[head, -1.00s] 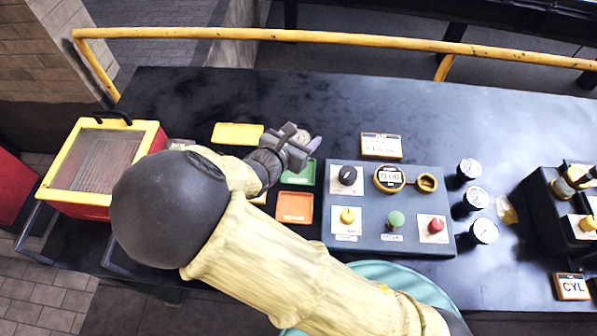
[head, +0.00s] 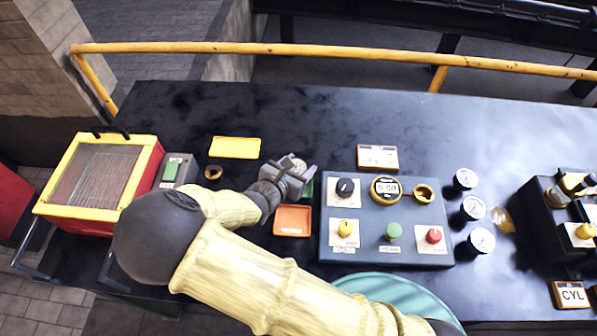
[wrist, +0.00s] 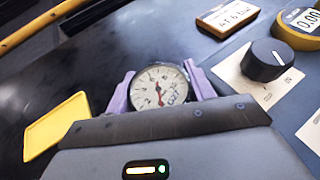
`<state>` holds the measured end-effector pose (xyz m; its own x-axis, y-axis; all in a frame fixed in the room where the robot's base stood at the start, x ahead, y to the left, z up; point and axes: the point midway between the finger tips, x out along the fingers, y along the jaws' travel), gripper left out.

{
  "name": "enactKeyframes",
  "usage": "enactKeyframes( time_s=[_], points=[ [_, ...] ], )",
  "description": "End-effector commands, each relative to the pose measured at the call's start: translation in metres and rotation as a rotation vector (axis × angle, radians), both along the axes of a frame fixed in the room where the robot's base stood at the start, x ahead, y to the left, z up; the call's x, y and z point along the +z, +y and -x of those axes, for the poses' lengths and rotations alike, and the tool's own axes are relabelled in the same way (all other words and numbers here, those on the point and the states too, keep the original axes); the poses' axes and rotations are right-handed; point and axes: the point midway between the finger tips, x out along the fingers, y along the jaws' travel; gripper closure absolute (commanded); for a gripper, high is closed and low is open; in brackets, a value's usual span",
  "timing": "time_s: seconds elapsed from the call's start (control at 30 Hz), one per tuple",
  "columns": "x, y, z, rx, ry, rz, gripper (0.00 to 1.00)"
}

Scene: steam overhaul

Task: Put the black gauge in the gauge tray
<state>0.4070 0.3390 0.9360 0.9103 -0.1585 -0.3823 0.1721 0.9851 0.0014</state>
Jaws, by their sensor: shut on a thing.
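My gripper (head: 296,168) is shut on a round gauge (wrist: 159,87) with a white dial, a red needle and a dark rim. The purple fingers stand on either side of it in the wrist view. In the head view the gauge (head: 291,161) is held near the green tray (head: 308,188), which my gripper partly hides. A yellow tray (head: 235,148) lies to the left and behind, and an orange tray (head: 292,221) lies in front. I cannot read which tray is the gauge tray. I cannot tell the gauge's height above the bench.
A grey panel (head: 365,253) with knobs, buttons and a display stands to the right. Several more black gauges (head: 473,208) stand beyond it. A red and yellow box (head: 60,210) and a brass ring (head: 213,172) are at left. The back of the bench is clear.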

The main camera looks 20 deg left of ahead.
Motion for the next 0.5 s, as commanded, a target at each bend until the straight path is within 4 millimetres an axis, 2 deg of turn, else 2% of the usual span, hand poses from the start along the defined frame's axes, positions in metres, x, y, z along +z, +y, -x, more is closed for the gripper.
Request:
enactKeyframes(
  time_s=[0.2,0.5],
  points=[
    [-0.028,0.000,0.000,0.001,0.000,0.004,0.74],
    [-0.033,0.000,0.000,0.000,0.000,0.000,0.74]
  ],
)
